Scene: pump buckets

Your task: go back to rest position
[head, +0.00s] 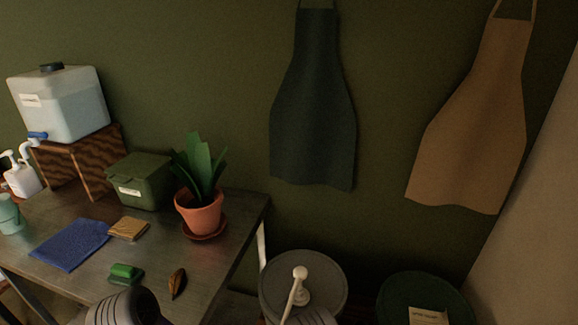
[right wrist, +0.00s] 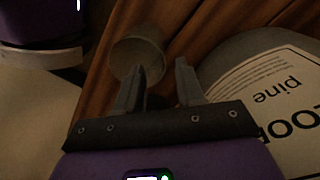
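In the right wrist view my right gripper (right wrist: 160,78) has its two dark fingers apart, with nothing between them that I can make out. A dim round cup-like thing (right wrist: 137,45) lies beyond the left finger; I cannot tell whether they touch. In the head view a grey lidded bucket (head: 325,268) with a white pump (head: 299,283) stands at the bottom middle. A dark green bucket (head: 425,286) with a paper label stands to its right. Neither gripper shows in the head view; ribbed parts of my arms show at its bottom edge.
A metal table (head: 222,235) at left holds a potted plant (head: 200,211), green box (head: 141,182), blue cloth (head: 70,245), sponge (head: 123,272) and water tank (head: 62,105) on a wooden stand. Two aprons hang behind. A large printed label (right wrist: 275,110) is close right of my right gripper.

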